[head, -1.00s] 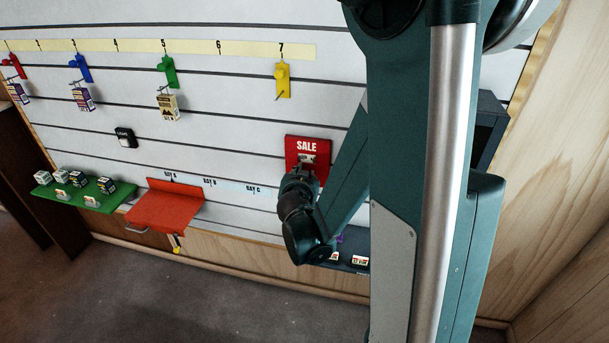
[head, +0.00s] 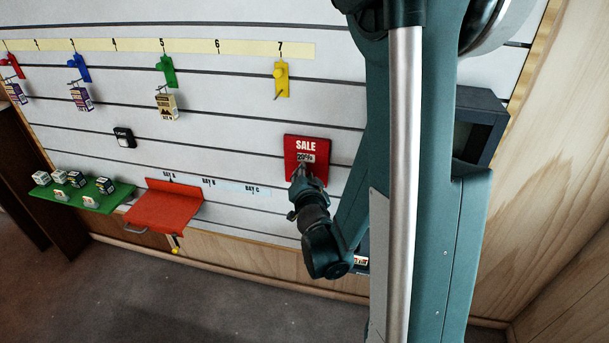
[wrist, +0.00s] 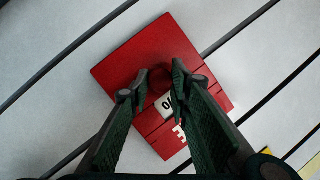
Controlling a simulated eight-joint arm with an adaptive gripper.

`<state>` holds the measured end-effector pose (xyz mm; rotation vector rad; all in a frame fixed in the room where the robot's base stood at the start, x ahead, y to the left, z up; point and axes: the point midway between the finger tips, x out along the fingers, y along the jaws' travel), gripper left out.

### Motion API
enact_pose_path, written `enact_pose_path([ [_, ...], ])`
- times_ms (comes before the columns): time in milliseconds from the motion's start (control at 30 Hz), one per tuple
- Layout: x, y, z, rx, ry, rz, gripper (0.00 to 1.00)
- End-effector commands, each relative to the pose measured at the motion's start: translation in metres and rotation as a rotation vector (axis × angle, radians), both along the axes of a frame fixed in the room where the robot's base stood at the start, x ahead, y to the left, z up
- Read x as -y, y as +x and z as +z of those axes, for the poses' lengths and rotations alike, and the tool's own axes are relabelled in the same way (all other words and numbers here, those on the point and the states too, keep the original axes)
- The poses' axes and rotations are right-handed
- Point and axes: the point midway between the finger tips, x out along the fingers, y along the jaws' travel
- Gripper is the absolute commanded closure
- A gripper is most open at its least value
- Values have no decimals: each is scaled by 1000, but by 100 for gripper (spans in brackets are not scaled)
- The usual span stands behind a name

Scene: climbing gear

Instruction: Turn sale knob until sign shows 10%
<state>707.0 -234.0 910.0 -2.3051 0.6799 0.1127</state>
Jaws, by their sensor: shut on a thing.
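The red SALE sign (head: 292,147) hangs on the slatted wall, just left of my arm. Its small white number window (head: 306,158) seems to read 20%, but the print is small and partly covered. In the wrist view the sign (wrist: 130,60) looks tilted, and only part of the window (wrist: 168,105) shows, with a percent sign. The round red knob (wrist: 159,78) sits between the two fingers of my gripper (wrist: 158,88). My gripper (head: 302,176) is shut on the knob, below the number window. In the head view the fingers mostly hide the knob.
A black wall switch (head: 124,138) and a red shelf (head: 165,207) are to the left. A green shelf (head: 75,200) holds small boxes farther left. A yellow hook (head: 282,78) is above the sign. A dark box (head: 480,125) is behind my arm at right.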

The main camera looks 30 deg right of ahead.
Motion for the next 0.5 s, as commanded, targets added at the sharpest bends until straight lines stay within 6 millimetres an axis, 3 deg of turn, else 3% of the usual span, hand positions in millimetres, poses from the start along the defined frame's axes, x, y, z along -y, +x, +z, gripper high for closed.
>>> enact_pose_path([
  [500, 0, 1, 0, 27, 25, 1, 92],
])
